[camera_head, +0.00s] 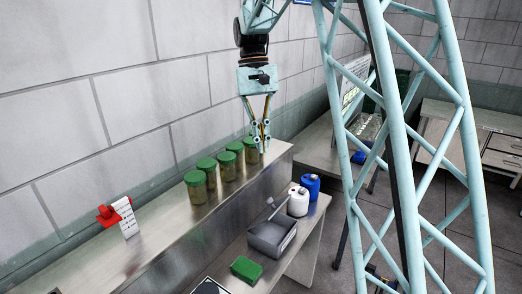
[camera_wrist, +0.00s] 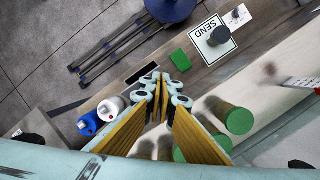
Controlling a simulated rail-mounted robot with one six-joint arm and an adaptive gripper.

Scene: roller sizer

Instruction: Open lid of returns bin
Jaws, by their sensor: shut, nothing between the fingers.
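A grey box-like bin (camera_head: 272,237) stands on the lower metal bench in the head view. A light grey handle or lever (camera_head: 273,207) rises at its back left. A pale label shows on its front, too small to read, and I cannot tell how its lid sits. In the wrist view the bin's area is partly hidden behind my fingers. My gripper (camera_head: 264,149) points down over the back shelf, above and behind the bin, beside the green-lidded jars. It is shut and empty, and its fingertips also show in the wrist view (camera_wrist: 161,77).
Several green-lidded jars (camera_head: 207,165) line the upper shelf (camera_head: 165,228). A white jug (camera_head: 298,203) and a blue jug (camera_head: 310,187) stand right of the bin. A green block (camera_head: 246,268) lies in front. A SEND card (camera_wrist: 212,38) lies farther along the bench.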

